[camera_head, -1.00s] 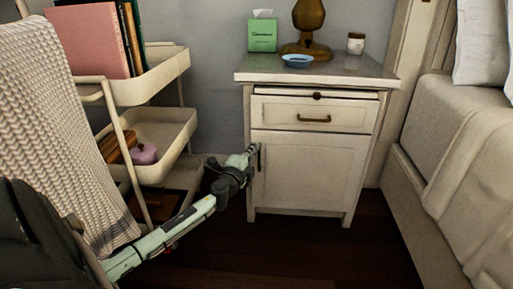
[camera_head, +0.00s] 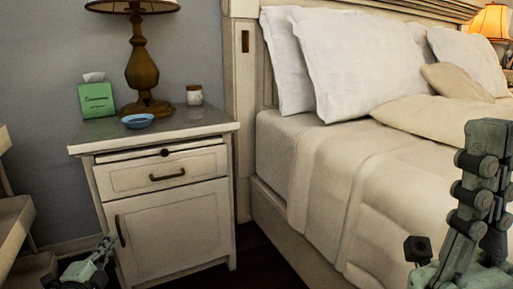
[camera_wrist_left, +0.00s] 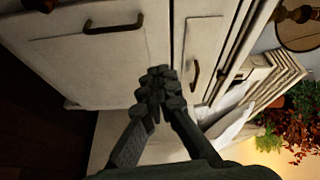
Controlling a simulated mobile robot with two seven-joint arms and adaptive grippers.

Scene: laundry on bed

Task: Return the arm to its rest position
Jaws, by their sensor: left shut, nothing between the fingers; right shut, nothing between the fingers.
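My left gripper (camera_head: 100,250) shows at the lower left of the head view, in front of the nightstand's lower left side and partly cut off by the frame's bottom. In the left wrist view its dark fingers (camera_wrist_left: 160,80) meet at the tips, shut and empty, with the nightstand front beyond them. My right gripper (camera_head: 488,140) stands upright at the right edge of the head view, in front of the bed, shut with nothing in it.
The nightstand (camera_head: 165,215) has its drawer and door closed. On it are a lamp (camera_head: 143,70), a green tissue box (camera_head: 97,100), a blue dish (camera_head: 137,121) and a jar (camera_head: 194,95). The bed (camera_head: 340,190) fills the right. A cart (camera_head: 15,225) edges in at left.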

